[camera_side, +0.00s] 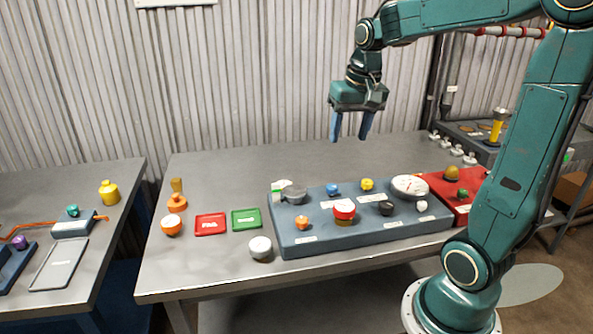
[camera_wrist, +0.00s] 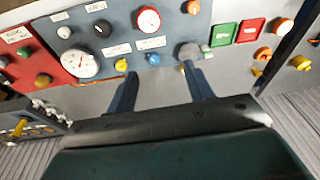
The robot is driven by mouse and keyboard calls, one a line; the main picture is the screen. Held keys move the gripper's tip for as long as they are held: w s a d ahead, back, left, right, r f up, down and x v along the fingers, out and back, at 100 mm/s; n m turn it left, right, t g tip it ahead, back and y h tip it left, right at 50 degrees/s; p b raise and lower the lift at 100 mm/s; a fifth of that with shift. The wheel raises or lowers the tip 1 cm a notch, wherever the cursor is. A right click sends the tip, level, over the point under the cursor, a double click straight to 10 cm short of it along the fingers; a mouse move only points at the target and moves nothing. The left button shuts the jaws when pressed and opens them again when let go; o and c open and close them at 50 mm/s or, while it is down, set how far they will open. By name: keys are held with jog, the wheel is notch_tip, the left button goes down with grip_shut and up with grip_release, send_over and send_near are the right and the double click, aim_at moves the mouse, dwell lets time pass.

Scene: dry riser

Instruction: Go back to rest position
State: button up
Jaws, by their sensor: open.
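My gripper (camera_side: 350,138) hangs in the air above the back of the metal table (camera_side: 290,157), fingers pointing down. Its two blue fingers are apart with nothing between them. In the wrist view the gripper (camera_wrist: 163,92) is also open and empty. Below and in front of it lies a blue-grey panel (camera_side: 318,243) with several knobs and caps. No finger touches anything.
A red panel (camera_side: 462,212) adjoins on the right. Orange pieces and a grey-white knob (camera_side: 260,247) stand nearby. A corrugated wall rises behind. The table's back strip is clear.

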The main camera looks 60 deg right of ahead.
jog(key=s+a+f+n+t+y, duration=0.1)
jog(key=s+a+n+t, duration=0.2)
jog(key=s+a+n, duration=0.5)
jog(key=s+a, duration=0.3)
jog(key=a, duration=0.4)
jog(key=shift+a, duration=0.15)
